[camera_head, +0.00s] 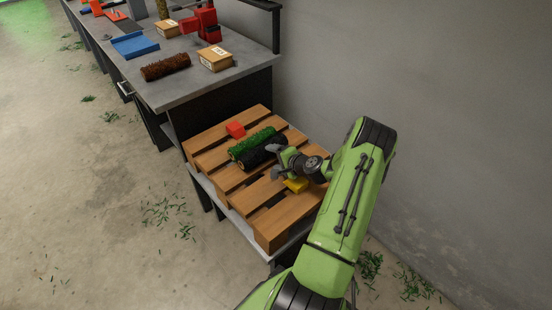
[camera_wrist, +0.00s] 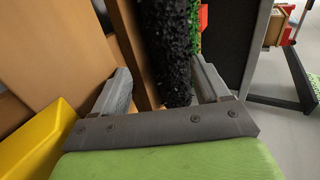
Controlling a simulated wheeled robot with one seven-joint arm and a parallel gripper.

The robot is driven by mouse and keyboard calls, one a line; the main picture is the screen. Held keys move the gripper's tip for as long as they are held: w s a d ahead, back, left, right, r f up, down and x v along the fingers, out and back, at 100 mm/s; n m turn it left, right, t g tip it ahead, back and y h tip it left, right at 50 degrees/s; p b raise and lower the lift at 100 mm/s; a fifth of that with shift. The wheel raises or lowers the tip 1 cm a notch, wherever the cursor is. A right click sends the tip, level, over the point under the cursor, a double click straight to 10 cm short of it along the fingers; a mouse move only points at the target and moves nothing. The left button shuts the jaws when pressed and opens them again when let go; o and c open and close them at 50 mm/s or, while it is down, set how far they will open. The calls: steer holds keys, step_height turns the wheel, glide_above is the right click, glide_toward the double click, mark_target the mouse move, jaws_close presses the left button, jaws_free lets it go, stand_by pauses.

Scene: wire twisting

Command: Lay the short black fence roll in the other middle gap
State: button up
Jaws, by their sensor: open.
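The short black fence roll (camera_head: 258,157) lies on the wooden pallet (camera_head: 273,223), directly beside a green roll (camera_head: 252,141). In the wrist view the black roll (camera_wrist: 171,50) stretches away between the fingers, with a strip of the green roll (camera_wrist: 195,30) at its right. My gripper (camera_head: 276,160) is at the right end of the black roll. Its jaws are open, with one finger on each side of the roll and a visible space on the left. The gripper and arm hide part of the pallet's right side, so I cannot see all its gaps.
A red block (camera_head: 236,130) sits on the pallet's far part. A yellow block (camera_head: 297,185) sits close to my gripper. Behind the pallet is a grey workbench (camera_head: 190,88) with a brown roll (camera_head: 165,67) and labelled boxes. A grey wall stands at the right.

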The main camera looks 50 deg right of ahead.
steer(key=shift+s+a+f, duration=0.15)
steer(key=shift+s+f, duration=0.2)
steer(key=shift+f, duration=0.2)
steer(key=shift+s+r, duration=0.1)
steer(key=shift+s, duration=0.1)
steer(key=r+p+v, duration=0.1)
steer(key=p+v, duration=0.3)
steer(key=v, duration=1.1)
steer(key=shift+w, duration=0.25)
steer(key=shift+r, duration=0.15)
